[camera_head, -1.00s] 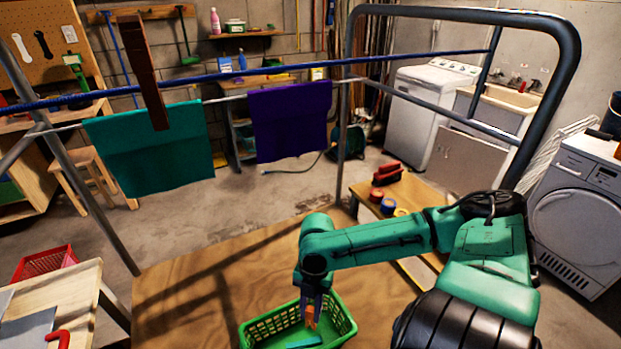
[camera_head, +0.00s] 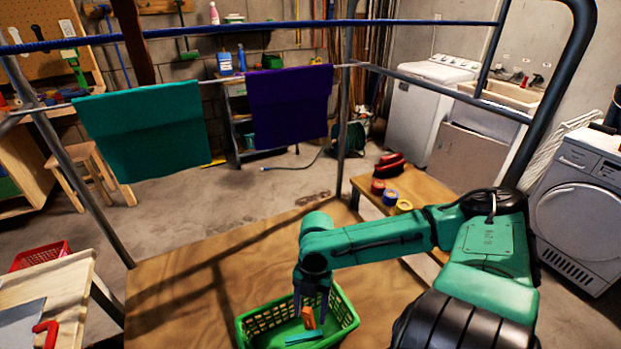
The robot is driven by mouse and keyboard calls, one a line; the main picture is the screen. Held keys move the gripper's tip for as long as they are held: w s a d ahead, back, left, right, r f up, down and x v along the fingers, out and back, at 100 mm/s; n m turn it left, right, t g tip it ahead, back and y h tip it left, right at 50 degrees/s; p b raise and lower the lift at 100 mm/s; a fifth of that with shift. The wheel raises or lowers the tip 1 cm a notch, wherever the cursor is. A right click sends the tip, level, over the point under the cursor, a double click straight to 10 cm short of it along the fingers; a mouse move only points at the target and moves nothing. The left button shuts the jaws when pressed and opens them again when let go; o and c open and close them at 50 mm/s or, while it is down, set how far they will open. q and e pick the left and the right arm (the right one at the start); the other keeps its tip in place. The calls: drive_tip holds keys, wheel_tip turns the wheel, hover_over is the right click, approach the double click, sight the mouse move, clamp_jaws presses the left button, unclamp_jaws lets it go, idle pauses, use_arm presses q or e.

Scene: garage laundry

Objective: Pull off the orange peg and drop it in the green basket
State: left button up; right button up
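The green basket (camera_head: 347,326) stands on the wooden board below my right arm. My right gripper (camera_head: 312,301) points down over the basket, with its two fingers spread apart. The small orange peg (camera_head: 308,318) shows just below the fingertips, within the basket's outline and clear of the fingers. I cannot tell whether it rests on the basket's floor or is still in the air. A teal piece (camera_head: 305,337) lies in the basket beside it. My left gripper is not in view.
A teal cloth (camera_head: 145,130) and a purple cloth (camera_head: 290,105) hang on the rack's rail. The wooden board (camera_head: 190,290) is clear left of the basket. Tape rolls (camera_head: 390,197) lie behind.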

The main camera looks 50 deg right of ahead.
drive_tip(key=p+v, duration=0.8)
drive_tip(key=v, duration=0.6)
drive_tip(key=shift+r, duration=0.3)
drive_tip(key=shift+d, duration=0.15)
